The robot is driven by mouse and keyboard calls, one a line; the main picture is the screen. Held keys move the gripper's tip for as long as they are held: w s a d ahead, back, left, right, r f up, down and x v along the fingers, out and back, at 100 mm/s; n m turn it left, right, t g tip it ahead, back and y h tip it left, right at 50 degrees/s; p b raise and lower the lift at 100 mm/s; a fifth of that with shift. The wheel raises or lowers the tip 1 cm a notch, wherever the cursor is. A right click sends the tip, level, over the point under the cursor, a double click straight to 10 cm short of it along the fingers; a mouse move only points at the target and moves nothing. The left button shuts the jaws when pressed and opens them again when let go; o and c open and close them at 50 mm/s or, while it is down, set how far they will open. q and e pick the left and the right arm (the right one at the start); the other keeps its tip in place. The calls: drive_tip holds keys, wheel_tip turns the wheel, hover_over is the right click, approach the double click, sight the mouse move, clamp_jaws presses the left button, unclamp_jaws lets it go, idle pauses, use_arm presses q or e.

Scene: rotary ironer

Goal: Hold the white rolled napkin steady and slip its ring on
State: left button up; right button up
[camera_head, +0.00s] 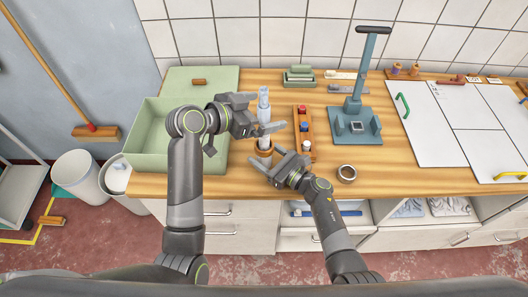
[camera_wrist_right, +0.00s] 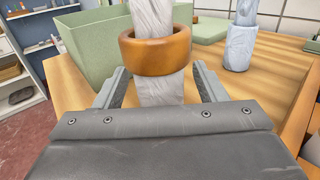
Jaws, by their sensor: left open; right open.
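The white rolled napkin (camera_wrist_right: 160,92) stands upright in the right wrist view, its top cut off by the frame. The orange-brown ring (camera_wrist_right: 156,52) is around it, with white cloth showing above and below. The ring also shows in the head view (camera_head: 264,149). My right gripper (camera_wrist_right: 160,88) is open, with one finger on each side of the napkin just below the ring. In the head view my right gripper (camera_head: 270,160) is at the ring's near side. My left gripper (camera_head: 268,113) is open higher up, its fingers near the upright roll; contact is unclear.
A pale bluish roll (camera_wrist_right: 240,42) stands behind to the right. A green bin (camera_head: 145,158) is at the left. A wooden rack (camera_head: 303,125) with small coloured pieces and a blue-grey press (camera_head: 355,128) stand to the right.

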drive_tip(key=v, duration=1)
drive_tip(key=shift+d, duration=0.15)
